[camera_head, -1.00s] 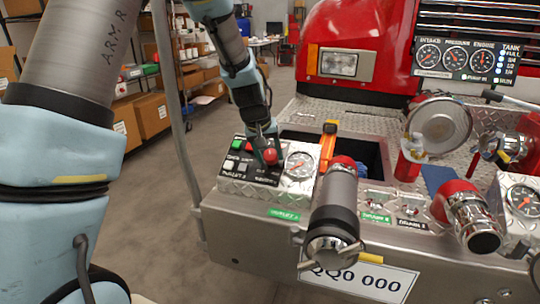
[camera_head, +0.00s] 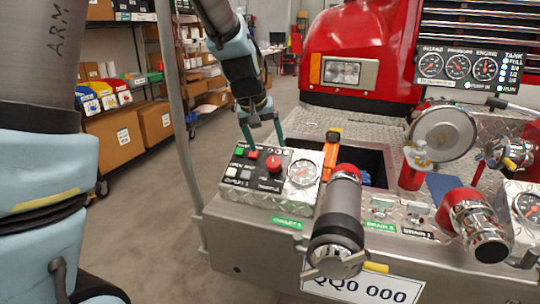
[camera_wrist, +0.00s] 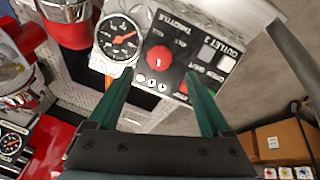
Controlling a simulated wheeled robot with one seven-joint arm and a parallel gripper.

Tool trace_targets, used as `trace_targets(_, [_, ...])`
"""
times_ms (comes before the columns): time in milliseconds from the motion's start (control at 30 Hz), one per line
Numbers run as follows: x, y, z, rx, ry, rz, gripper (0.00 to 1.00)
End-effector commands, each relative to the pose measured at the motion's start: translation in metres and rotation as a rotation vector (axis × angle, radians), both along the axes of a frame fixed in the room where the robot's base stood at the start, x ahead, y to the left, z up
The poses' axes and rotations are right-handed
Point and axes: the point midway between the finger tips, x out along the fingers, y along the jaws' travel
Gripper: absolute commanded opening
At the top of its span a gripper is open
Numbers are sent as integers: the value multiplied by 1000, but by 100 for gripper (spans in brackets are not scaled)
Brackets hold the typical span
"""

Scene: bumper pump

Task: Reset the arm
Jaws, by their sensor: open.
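My arm comes in from the upper left in the head view. My gripper (camera_head: 262,130) is open and empty, just above and behind the outlet control panel (camera_head: 238,190). The panel carries a red throttle knob (camera_head: 274,163), coloured buttons and a round gauge (camera_head: 302,172). In the wrist view my gripper (camera_wrist: 160,90) has its two green fingers spread, with the red knob (camera_wrist: 160,57) beyond them and between them. The fingers appear apart from the knob.
A capped outlet pipe (camera_head: 337,220) and an orange handle (camera_head: 331,150) stand right of the panel. A grey pole (camera_head: 176,110) rises at left. Shelves with boxes (camera_head: 120,135) stand behind, with open floor between. The bumper (camera_head: 260,245) runs along the front.

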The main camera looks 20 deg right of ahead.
Motion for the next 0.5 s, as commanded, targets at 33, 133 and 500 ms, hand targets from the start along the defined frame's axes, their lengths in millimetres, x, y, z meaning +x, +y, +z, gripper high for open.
trace_targets(33, [-1, 2, 7, -2, -3, 0, 83])
trace_targets(133, [-4, 5, 16, -2, -1, 0, 83])
trace_targets(500, [-6, 8, 21, 0, 1, 0, 83])
